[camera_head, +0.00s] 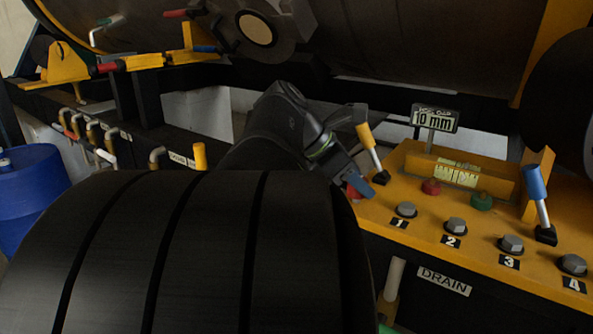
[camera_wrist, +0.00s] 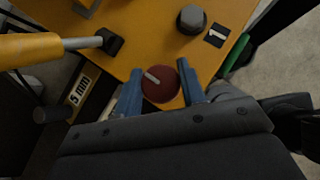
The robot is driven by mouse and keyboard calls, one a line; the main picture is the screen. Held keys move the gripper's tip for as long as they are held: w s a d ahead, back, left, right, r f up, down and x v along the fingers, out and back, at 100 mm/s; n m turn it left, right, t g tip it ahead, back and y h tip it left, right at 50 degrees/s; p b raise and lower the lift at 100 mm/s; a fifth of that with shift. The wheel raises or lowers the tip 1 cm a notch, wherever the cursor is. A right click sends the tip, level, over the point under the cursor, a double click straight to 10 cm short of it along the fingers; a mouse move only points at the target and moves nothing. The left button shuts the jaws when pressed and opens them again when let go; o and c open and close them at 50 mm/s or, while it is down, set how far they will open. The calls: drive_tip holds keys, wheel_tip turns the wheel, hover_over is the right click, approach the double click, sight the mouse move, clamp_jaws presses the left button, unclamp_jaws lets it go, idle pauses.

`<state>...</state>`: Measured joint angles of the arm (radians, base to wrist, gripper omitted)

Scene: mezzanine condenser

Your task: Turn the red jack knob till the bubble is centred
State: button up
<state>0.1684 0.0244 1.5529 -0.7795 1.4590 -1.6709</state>
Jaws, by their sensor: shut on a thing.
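The red jack knob (camera_wrist: 162,88) is a round dark red disc with a pale pointer bar on its top. In the wrist view it sits at the edge of the yellow panel, between the two blue fingers of my gripper (camera_wrist: 159,76), which is shut on it. In the head view my gripper (camera_head: 357,179) is at the panel's left end, and a bit of red knob (camera_head: 356,190) shows by the fingers; the rest is hidden. The yellow-green level vial (camera_head: 456,176) lies on the panel to the right. Its bubble is too small to make out.
The yellow panel (camera_head: 430,222) carries several numbered grey bolts, a yellow-handled lever (camera_head: 370,145) close to my gripper, and a blue-handled lever (camera_head: 537,190). A "10 mm" sign (camera_head: 434,118) stands behind.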

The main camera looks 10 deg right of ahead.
drive_tip(key=m+g, duration=0.3)
drive_tip(key=m, duration=0.1)
drive_tip(key=shift+w+m+g+y, duration=0.1)
drive_tip(key=shift+m+g+y, duration=0.2)
drive_tip(key=shift+y, duration=0.1)
drive_tip(key=shift+m+g+y, duration=0.9)
drive_tip(key=shift+m+g, duration=0.3)
drive_tip(key=shift+m, duration=0.8)
drive_tip(key=o, duration=1)
